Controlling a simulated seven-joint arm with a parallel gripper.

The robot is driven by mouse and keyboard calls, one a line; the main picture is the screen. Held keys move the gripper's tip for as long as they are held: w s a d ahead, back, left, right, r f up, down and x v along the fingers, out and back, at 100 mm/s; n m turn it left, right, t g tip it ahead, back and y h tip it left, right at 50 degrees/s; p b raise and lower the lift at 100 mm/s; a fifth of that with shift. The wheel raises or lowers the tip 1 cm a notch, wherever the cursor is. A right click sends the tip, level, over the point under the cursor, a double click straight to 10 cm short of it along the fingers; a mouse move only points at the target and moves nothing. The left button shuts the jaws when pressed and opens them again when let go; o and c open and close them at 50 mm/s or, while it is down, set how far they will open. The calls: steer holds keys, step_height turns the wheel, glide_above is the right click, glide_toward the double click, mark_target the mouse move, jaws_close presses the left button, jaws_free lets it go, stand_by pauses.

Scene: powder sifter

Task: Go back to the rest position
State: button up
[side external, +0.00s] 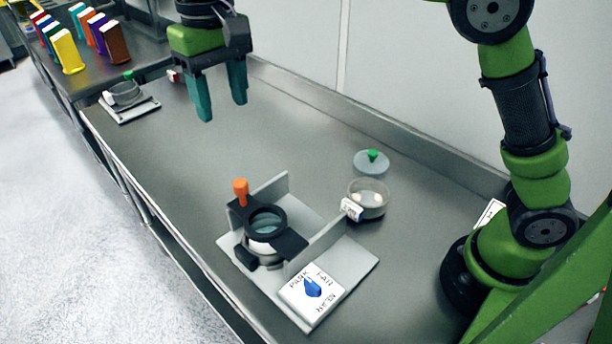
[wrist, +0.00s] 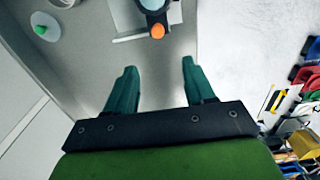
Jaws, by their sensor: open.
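My gripper (side external: 222,103) hangs above the steel bench at the back, its two teal fingers pointing down, apart and with nothing between them. In the wrist view my gripper (wrist: 155,75) also shows open and empty, with bare bench between the fingertips. The sifter (side external: 265,222), with a black ring and an orange knob (side external: 240,187), stands in its grey holder nearer the camera, well clear of the fingers. The orange knob also shows at the top of the wrist view (wrist: 157,31).
A clear dish (side external: 368,200) and a lid with a green knob (side external: 371,162) sit right of the holder. The middle bench is clear.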

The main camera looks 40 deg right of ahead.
steer(key=s+d+f+m+t+y, duration=0.1)
steer(key=s+d+f+m+t, duration=0.1)
steer(key=s+d, duration=0.7)
steer(key=s+d+f+m+t+y, duration=0.1)
steer(key=s+d+f+m+t, duration=0.1)
steer(key=s+d+t, duration=0.3)
steer(key=s+d+f, duration=0.1)
steer(key=s+d, duration=0.2)
steer(key=d, duration=0.3)
steer(key=shift+s+d, duration=0.15)
steer(key=shift+s, duration=0.25)
